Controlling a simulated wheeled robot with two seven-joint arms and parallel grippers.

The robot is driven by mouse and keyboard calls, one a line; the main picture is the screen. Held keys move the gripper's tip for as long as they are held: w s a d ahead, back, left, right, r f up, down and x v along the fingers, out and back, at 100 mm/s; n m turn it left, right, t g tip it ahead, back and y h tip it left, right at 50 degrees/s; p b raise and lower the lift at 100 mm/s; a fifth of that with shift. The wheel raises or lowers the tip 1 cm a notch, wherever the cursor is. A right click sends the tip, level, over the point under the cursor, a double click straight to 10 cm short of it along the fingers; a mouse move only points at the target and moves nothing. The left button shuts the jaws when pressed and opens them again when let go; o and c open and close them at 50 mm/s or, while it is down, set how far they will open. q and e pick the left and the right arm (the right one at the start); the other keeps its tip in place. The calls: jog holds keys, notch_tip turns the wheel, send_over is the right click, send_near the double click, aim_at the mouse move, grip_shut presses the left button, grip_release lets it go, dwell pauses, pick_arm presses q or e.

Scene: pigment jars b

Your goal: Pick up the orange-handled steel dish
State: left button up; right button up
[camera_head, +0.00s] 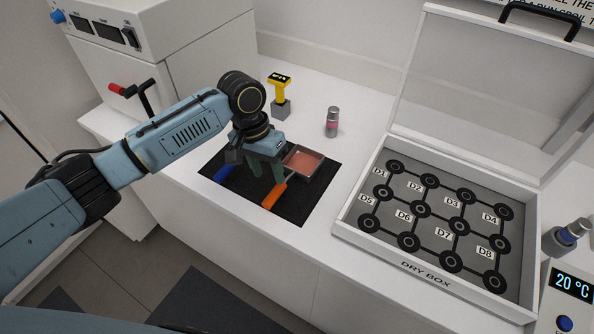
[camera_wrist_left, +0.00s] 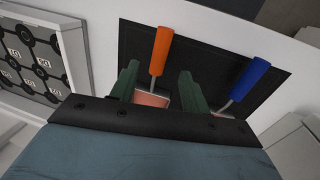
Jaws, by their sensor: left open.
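The steel dish (camera_head: 304,161) with pinkish contents lies on the black mat (camera_head: 298,206), its orange handle (camera_head: 274,195) pointing toward the front edge. My left gripper (camera_head: 268,180) is over the mat, with its green fingers pointing down close to the dish's handle side. In the left wrist view my left gripper (camera_wrist_left: 158,88) is open, and the orange handle (camera_wrist_left: 160,50) shows between its two fingers. Part of the dish (camera_wrist_left: 150,99) shows between them too; the rest is hidden behind the gripper. I cannot tell whether the fingers touch it. My right gripper is not in view.
A blue handle (camera_head: 225,172) lies left of the orange one, its dish mostly hidden. A jar (camera_head: 332,122) and a yellow device (camera_head: 280,95) stand behind the mat. The open dry box (camera_head: 345,232) is on the right. The counter between mat and box is clear.

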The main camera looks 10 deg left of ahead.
aim_at(273, 191)
pick_arm(q)
jog(key=f, duration=0.2)
jog(key=d+f, duration=0.1)
jog(key=f, duration=0.5)
jog(key=shift+s+d, duration=0.2)
jog(key=shift+s, duration=0.2)
jog(key=shift+r, duration=0.1)
grip_shut()
